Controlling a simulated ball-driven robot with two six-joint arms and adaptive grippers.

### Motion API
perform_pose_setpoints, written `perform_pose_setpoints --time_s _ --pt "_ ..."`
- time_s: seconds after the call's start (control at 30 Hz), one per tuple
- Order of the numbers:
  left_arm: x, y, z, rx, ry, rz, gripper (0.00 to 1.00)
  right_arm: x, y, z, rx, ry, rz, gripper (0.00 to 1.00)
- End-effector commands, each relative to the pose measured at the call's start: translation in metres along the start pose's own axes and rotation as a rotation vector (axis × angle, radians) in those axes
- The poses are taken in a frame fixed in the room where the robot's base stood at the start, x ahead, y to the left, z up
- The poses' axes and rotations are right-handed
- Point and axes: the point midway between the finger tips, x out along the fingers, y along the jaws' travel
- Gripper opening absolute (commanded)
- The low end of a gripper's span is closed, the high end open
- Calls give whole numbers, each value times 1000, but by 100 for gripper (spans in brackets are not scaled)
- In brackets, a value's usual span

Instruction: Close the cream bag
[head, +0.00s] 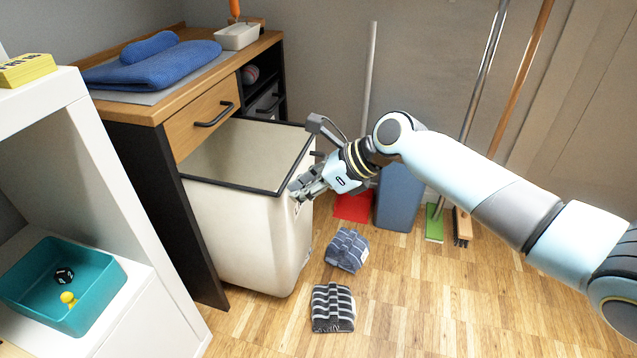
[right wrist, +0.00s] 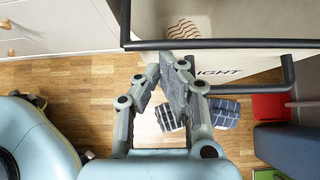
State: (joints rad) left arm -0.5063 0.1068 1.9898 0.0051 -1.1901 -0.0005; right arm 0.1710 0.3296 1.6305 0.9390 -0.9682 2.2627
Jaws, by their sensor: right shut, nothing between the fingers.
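The cream bag (head: 247,235) is a tall cream bin with a dark rim, standing out from the dark cabinet below the wooden drawer front. My right gripper (head: 297,190) is shut and empty at the bag's right side, just below the rim near the front corner. In the right wrist view, the gripper (right wrist: 174,64) is in front of the bag's lettered face (right wrist: 262,66), below the dark rim. A dark bar handle (right wrist: 288,80) is to its right. I cannot tell whether the fingers touch the bag.
Two striped bundles, one grey-blue (head: 347,250) and one black (head: 333,308), lie on the floor right of the bag. A white shelf with a teal tray (head: 95,318) is at left.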

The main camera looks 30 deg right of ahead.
Motion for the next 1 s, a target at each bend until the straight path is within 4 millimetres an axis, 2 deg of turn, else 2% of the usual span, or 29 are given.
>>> perform_pose_setpoints --time_s 0.03,0.23,0.43,0.67,0.8,1.0 --pt "-1 -3 4 0 -17 -6 40 0 0 15 1 -10 -1 0" --pt "56 -11 40 -5 -43 -14 40 26 0 36 0 -8 -1 0" --pt "82 -14 64 -8 -49 -17 40 54 0 55 -1 -6 0 0" --pt "88 -14 70 -9 -50 -18 40 94 1 88 0 -6 2 0" --pt "81 -13 60 -7 -47 -16 40 119 0 108 0 -3 2 0" --pt "63 -10 44 -5 -42 -13 40 146 1 130 0 -2 2 0"
